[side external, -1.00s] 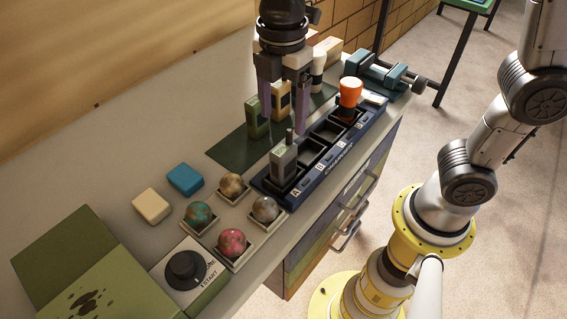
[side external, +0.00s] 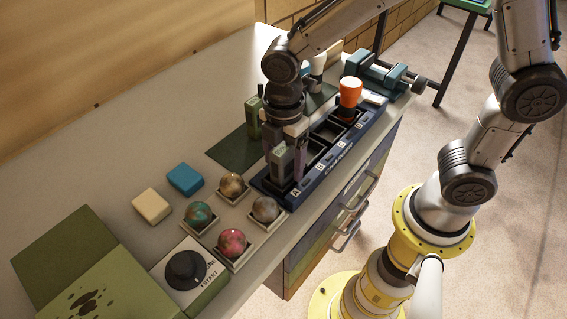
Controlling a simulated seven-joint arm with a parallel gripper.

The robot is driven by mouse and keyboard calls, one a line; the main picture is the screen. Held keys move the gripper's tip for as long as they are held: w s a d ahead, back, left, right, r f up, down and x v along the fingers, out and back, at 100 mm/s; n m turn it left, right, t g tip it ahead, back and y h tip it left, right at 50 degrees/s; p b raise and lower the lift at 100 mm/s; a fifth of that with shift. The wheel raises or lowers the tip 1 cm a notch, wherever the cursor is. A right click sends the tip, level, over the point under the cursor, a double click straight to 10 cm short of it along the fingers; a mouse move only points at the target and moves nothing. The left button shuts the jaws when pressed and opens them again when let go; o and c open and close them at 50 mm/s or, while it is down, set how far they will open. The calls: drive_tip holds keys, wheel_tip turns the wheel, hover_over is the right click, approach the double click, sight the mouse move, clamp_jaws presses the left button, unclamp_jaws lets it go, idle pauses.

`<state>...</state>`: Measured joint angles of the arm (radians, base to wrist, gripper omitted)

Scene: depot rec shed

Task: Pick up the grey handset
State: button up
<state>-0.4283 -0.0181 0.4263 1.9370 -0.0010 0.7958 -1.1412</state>
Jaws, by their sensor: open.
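The grey handset (side external: 279,163) stands upright in the end slot, marked A, of the dark blue charger rack (side external: 321,176). My gripper (side external: 284,170) is open, pointing down, with one finger on each side of the handset. I cannot tell whether the fingers touch it. The gripper body hides the handset's top. A green handset (side external: 252,117) stands on the dark green mat behind the rack, partly hidden by my gripper.
An orange object (side external: 350,92) stands at the rack's far end, near a teal vise (side external: 375,75). Several marbled balls in small trays, such as a red one (side external: 231,242), sit left of the rack. Blue (side external: 185,179) and cream (side external: 151,205) blocks lie behind them.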

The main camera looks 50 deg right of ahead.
drive_tip(key=shift+f, duration=0.1)
clamp_jaws()
idle(0.3)
drive_tip(key=shift+r, duration=0.2)
